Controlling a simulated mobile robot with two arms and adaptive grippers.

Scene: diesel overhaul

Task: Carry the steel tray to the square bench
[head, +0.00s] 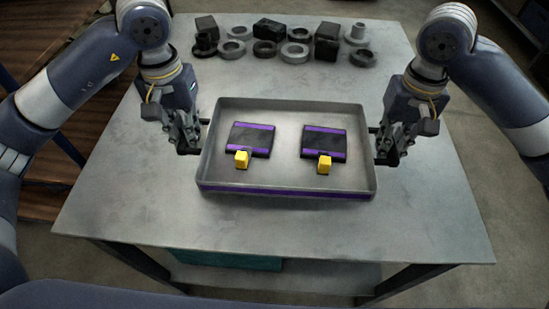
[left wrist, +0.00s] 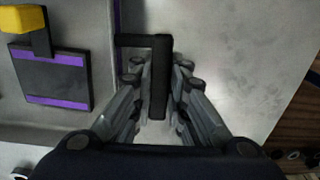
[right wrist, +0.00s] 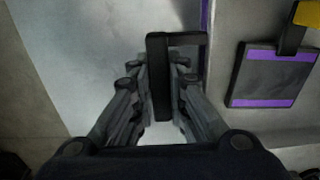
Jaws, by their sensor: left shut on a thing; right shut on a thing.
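The steel tray (head: 285,182) is a shallow grey rectangle with a purple stripe along its front, over the middle of a grey table (head: 120,190). In it lie two dark plates with purple bands, the left plate (head: 252,139) and the right plate (head: 324,143), each with a yellow block at its front. My left gripper (head: 190,148) is shut on the tray's left handle, a black bar (left wrist: 158,80). My right gripper (head: 386,155) is shut on the right black handle (right wrist: 160,80). I cannot tell whether the tray's underside touches the table.
Several dark and grey rings and blocks (head: 265,48) stand along the table's back edge. A wooden surface (head: 60,50) is at the far left. The tabletop in front of and beside the tray is clear. A teal thing (head: 230,261) sits below the tabletop.

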